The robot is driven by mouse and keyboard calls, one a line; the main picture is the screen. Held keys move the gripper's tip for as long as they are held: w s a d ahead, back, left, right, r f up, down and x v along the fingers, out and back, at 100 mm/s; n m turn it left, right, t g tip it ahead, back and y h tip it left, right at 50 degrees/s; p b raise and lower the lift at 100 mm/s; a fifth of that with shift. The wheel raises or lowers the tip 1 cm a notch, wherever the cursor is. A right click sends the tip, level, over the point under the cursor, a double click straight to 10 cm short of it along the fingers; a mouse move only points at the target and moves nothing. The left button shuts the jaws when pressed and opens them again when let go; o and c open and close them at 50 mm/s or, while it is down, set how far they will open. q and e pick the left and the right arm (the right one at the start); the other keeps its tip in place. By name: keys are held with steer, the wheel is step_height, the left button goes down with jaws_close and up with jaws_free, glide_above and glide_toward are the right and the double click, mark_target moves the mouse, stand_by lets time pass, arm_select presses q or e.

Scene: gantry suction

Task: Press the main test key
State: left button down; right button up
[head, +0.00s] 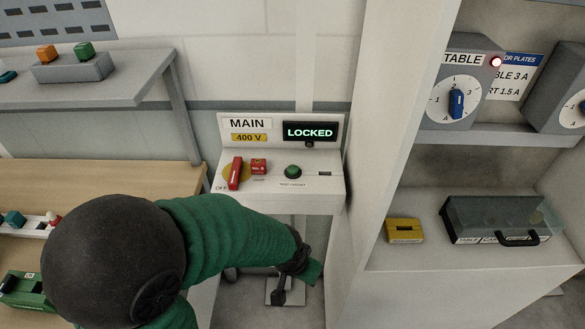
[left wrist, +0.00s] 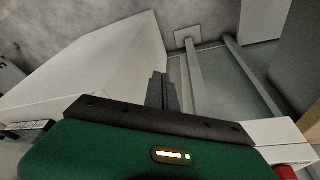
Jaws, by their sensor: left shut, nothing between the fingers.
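The main panel (head: 330,204) is a white console with a "MAIN" sign, a "400 V" label and a lit display (head: 309,132) reading "LOCKED". On its top sits a round green key (head: 293,171) with a small label, seemingly a test label, in front of it. A red handle (head: 235,173) stands by "OFF", with a red block (head: 258,166) beside it. My left gripper (head: 279,296) is below and in front of the console, apart from the key. Its fingers show shut and empty in the left wrist view (left wrist: 162,92). My right gripper is not seen.
A wooden bench (head: 100,176) and a grey shelf (head: 120,92) stand left. A white cabinet (head: 385,130) borders the console on the right, holding a yellow block (head: 404,230), a dark case (head: 470,216) and a dial box (head: 455,95). The space above the green key looks clear.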

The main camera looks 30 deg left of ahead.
arm_select(q)
steer(key=w+a+r+n+t+y+p, duration=0.1)
steer(key=w+r+n+t+p, duration=0.15)
steer(key=w, duration=0.35)
steer(key=w+a+r+n+t+y+p, duration=0.1)
steer(key=w+r+t+p, duration=0.25)
steer(key=w, duration=0.25)
steer(key=a+r+n+t+y+p, duration=0.2)
steer(key=a+r+t+y+p, duration=0.2)
steer(key=a+r+y, duration=0.2)
step_height(320, 180, up, 2)
steer(key=shift+a+y+p, duration=0.3)
steer(key=shift+a+y, duration=0.1)
steer(key=shift+a, duration=0.75)
steer(key=shift+w, duration=0.1)
